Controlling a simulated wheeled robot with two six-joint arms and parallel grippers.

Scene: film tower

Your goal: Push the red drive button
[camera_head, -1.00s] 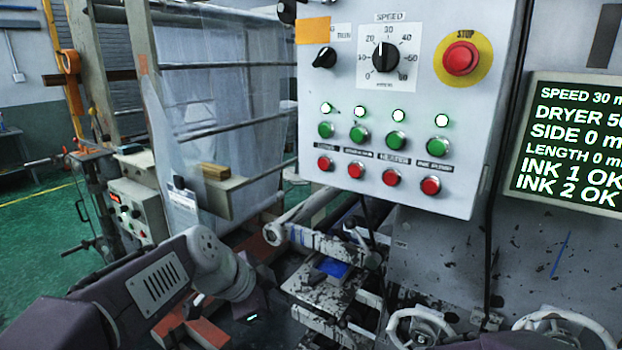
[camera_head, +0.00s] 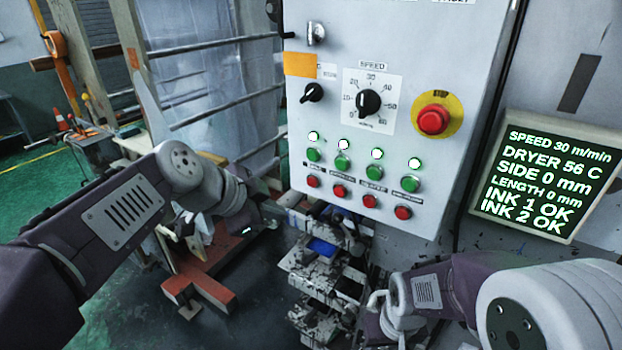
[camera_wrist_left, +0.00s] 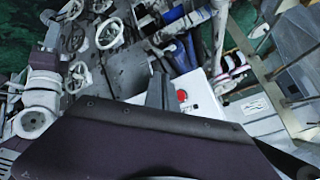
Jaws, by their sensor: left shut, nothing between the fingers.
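The grey control panel (camera_head: 380,110) faces me with a lower row of several red buttons. The leftmost red button (camera_head: 312,181) has a label too blurred to read, so I cannot confirm which one is the drive button. The left gripper (camera_head: 268,211), partly dark against the background, is shut and empty, left of and slightly below that button, apart from it in the picture. In the left wrist view, the dark gripper (camera_wrist_left: 160,90) points towards a pale panel with a red round part (camera_wrist_left: 182,96). My right arm reaches in from the lower right; its fingers are not clear.
Green buttons (camera_head: 343,163) and lit lamps sit above the red row. A red stop button (camera_head: 433,119) on yellow and a speed knob (camera_head: 369,102) are higher. A green-text screen (camera_head: 545,180) stands right. Blue-topped machinery (camera_head: 322,247) lies below the panel.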

